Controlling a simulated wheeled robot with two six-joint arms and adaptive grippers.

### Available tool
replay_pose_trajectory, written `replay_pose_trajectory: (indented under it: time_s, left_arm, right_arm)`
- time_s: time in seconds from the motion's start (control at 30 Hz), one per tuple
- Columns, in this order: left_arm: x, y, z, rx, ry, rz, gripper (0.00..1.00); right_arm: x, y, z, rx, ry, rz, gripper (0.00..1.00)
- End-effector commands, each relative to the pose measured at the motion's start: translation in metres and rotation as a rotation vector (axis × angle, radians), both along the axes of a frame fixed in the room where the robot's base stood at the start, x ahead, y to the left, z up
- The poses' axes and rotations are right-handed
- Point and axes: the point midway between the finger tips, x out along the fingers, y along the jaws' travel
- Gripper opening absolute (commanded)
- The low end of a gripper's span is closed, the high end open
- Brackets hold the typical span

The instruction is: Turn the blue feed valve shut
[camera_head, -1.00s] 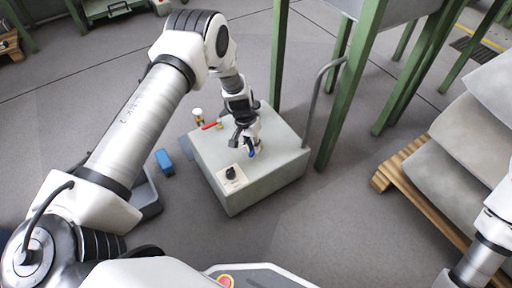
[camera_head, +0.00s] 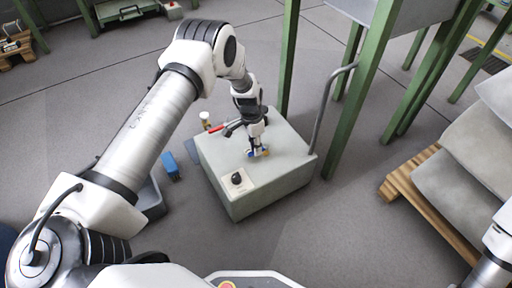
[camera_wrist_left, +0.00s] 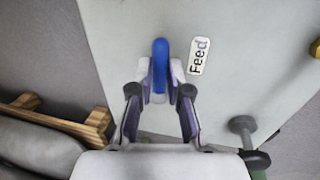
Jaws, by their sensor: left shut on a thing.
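The blue feed valve's lever (camera_wrist_left: 160,58) stands on the pale top of a box-shaped cart (camera_head: 215,155), left of a "Feed" label (camera_wrist_left: 199,56). In the head view only a small blue part (camera_head: 251,154) shows beside a yellow fitting (camera_head: 265,153). My left gripper (camera_wrist_left: 160,76) is shut on the blue lever, with one fingertip on each side; it also shows in the head view (camera_head: 257,149). The valve body under the lever is mostly hidden. My right gripper is outside the views.
A red-handled valve (camera_head: 217,128) and a black knob on a plate (camera_head: 237,179) are also on the cart top. A grey bent rail (camera_head: 327,105) rises at its right edge, near a green leg (camera_head: 355,105). Grey sacks (camera_head: 465,150) lie on a wooden pallet (camera_head: 410,187) at right.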

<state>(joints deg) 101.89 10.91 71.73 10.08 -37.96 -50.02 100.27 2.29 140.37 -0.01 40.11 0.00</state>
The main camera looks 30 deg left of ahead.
Motion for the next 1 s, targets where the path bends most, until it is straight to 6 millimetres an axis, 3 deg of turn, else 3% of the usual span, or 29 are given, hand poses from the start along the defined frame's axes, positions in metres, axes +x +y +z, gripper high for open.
replay_pose_trajectory:
  time_s: [0.3,0.33,0.4,0.77,0.87,1.0]
  left_arm:
    - [0.001,0.000,0.000,0.002,-0.003,-0.005,0.00]
    - [0.001,0.000,0.000,0.002,-0.003,-0.005,0.24]
    - [0.001,0.000,0.000,0.002,-0.002,-0.005,0.42]
    - [0.002,0.001,0.006,0.001,-0.002,-0.003,0.42]
    - [0.004,0.004,0.021,0.001,-0.005,-0.003,0.42]
    - [0.008,0.009,0.056,0.001,-0.007,-0.002,0.42]
  right_arm:
    - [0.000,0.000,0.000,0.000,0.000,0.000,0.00]
    - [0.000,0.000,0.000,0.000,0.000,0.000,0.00]
    - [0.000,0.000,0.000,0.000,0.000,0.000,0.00]
    - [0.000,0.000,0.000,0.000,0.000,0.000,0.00]
    - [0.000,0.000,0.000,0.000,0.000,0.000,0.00]
    - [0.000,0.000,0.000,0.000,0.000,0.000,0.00]
